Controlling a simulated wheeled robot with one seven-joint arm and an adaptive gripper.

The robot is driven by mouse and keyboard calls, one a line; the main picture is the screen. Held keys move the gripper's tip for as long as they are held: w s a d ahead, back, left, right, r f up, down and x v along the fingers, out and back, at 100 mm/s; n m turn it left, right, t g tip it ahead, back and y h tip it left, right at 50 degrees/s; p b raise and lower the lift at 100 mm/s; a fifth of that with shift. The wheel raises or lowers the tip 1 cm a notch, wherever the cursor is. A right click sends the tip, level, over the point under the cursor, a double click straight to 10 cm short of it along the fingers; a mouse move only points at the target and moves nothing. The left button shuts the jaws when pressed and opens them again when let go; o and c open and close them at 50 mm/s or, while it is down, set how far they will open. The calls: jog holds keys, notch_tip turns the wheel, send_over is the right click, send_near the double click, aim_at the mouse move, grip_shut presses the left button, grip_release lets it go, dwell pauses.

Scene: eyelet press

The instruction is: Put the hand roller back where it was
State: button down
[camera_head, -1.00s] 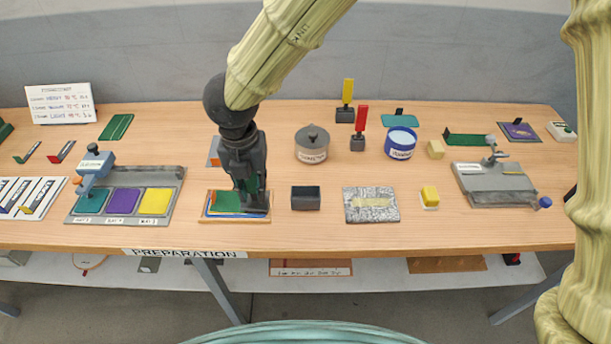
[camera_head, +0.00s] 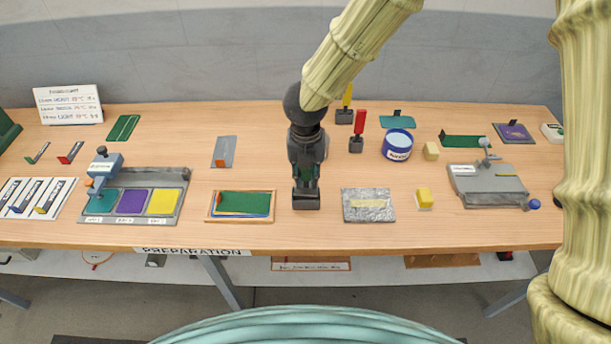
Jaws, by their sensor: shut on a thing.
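My gripper (camera_head: 306,188) points straight down over the small dark open box (camera_head: 306,203) in the middle of the table. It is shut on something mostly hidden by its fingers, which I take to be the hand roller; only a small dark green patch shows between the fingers. The fingertips hide the box's upper part. I cannot tell whether the held thing touches the box or is inside it.
Left of the box is a wooden tray (camera_head: 211,216) with green and blue sheets. Right are a grey speckled slab (camera_head: 368,206) and a yellow block (camera_head: 424,198). Behind stand a blue-and-white tin (camera_head: 397,146) and a red-handled tool (camera_head: 359,128). A lidded pot is largely hidden behind my gripper.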

jog(key=shift+w+a+f+p, duration=0.15)
jog(key=shift+f+p, duration=0.15)
jog(key=shift+f, duration=0.65)
jog(key=shift+f, duration=0.1)
jog(key=shift+f+b, duration=0.3)
jog(key=shift+f, duration=0.05)
jog(key=c, duration=1.3)
grip_release()
jog(key=shift+r, duration=0.1)
